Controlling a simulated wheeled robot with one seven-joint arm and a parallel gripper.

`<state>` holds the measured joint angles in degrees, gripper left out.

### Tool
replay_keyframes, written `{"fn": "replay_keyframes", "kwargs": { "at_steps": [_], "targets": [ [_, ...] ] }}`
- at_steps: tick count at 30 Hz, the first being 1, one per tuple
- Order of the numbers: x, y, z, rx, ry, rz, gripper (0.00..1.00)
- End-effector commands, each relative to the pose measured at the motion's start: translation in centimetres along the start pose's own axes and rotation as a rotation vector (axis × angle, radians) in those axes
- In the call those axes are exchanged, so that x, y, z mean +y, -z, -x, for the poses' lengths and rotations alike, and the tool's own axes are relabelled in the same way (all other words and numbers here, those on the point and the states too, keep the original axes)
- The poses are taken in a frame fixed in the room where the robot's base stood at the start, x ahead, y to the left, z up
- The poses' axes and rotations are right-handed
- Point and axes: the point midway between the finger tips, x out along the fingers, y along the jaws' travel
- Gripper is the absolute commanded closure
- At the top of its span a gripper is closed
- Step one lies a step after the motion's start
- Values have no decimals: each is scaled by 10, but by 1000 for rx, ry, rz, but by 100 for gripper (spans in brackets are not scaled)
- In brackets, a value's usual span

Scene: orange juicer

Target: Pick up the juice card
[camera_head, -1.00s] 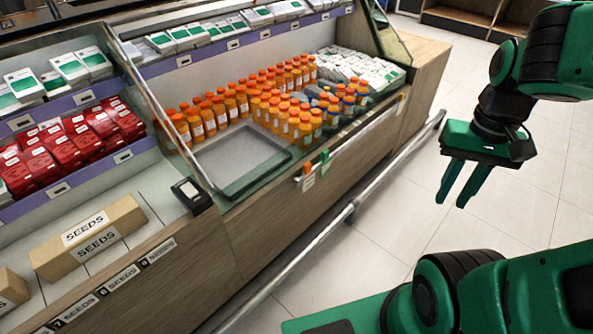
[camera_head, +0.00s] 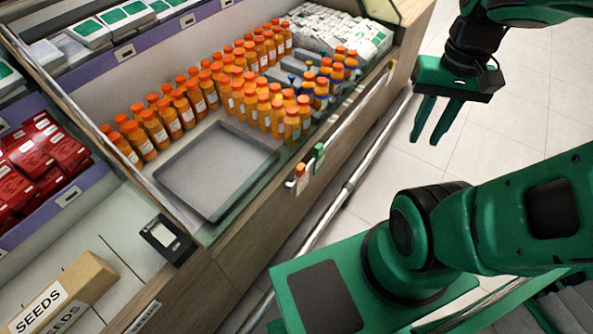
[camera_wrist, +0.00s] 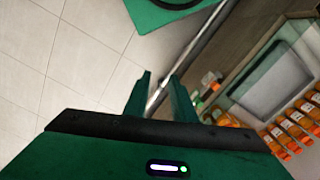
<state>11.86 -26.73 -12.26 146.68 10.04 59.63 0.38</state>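Two small cards hang on the front rail of the juice case in the head view: an orange-topped one (camera_head: 300,171) and a green one (camera_head: 319,154), side by side. Their print is too small to read, so I cannot tell for sure which is the juice card. My gripper (camera_head: 426,141) is open and empty, pointing down over the floor, to the right of the cards and apart from them. In the wrist view my two fingers (camera_wrist: 160,76) are apart with nothing between them, and small orange and green shapes show just right of them.
Several orange juice bottles (camera_head: 236,92) stand in the case behind an empty grey tray (camera_head: 214,168). A metal rail (camera_head: 344,192) runs low along the case front. A seeds box (camera_head: 66,291) and a card reader (camera_head: 165,237) are at lower left. The floor (camera_head: 522,120) is clear.

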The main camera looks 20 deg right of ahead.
Motion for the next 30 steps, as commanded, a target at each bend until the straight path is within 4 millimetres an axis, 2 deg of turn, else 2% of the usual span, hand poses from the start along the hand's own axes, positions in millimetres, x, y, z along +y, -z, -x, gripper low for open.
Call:
{"fn": "replay_keyframes", "kwargs": {
  "at_steps": [6,9,11,14,23,30],
  "targets": [
    [0,0,0,0,0,0,77],
    [4,-7,4,12,2,-4,77],
    [1,-2,2,13,-6,-13,77],
    [-7,17,-4,16,-29,-34,77],
    [-64,80,-43,47,-87,-136,77],
    [-123,116,-92,66,-91,-215,77]
  ]
}}
